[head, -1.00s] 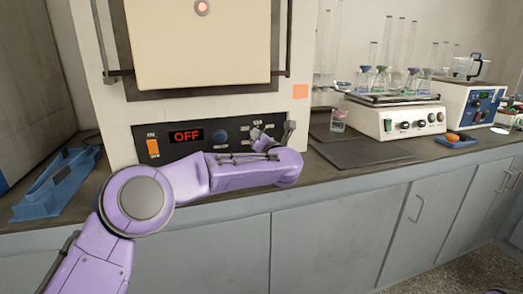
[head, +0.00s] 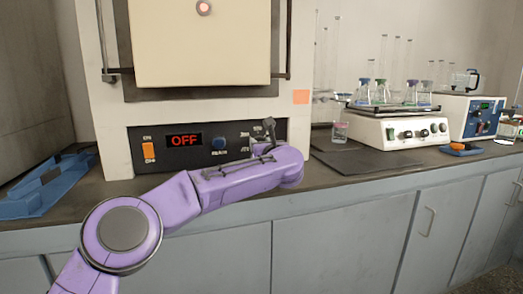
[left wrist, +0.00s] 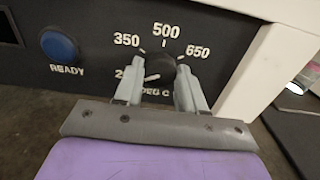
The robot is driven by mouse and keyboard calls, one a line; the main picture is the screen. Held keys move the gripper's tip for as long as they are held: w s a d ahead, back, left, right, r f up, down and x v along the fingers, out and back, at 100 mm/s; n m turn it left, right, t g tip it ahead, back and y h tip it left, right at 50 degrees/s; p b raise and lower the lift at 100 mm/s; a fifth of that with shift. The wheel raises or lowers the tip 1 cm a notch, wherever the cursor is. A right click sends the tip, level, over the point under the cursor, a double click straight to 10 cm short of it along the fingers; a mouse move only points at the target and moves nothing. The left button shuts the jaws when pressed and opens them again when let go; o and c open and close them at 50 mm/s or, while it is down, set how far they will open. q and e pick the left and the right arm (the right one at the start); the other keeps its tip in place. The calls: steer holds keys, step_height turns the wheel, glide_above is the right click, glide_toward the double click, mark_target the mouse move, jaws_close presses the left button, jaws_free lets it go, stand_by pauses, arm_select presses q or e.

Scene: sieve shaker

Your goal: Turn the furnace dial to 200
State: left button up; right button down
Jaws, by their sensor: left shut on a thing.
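The furnace (head: 116,155) stands on the counter, and its black front panel carries a display (head: 184,140) reading OFF in red. The dial (left wrist: 161,68) is a dark round knob among the marks 350, 500 and 650, with a lower-left mark partly hidden. A pale pointer line on the dial points to the lower left, toward that mark. My left gripper (left wrist: 160,85) is shut on the dial, one finger on each side. In the head view my left gripper (head: 269,133) is at the panel's right end and hides most of the dial. My right gripper is not in view.
An orange switch (head: 149,150) and a blue READY button (head: 218,143) sit on the panel. A blue rack (head: 45,190) lies at left. A dark mat (head: 370,160), small beaker (head: 340,132) and white shaker (head: 400,125) with flasks stand at right.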

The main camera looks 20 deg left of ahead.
arm_select(q)
steer(key=shift+d+f, duration=0.1)
steer(key=shift+f, duration=0.2)
steer(key=o, duration=1.1)
steer(key=shift+c, duration=0.2)
steer(key=shift+r, duration=0.2)
steer(key=v, duration=1)
steer(key=shift+s+d, duration=0.15)
steer(key=shift+s, duration=0.15)
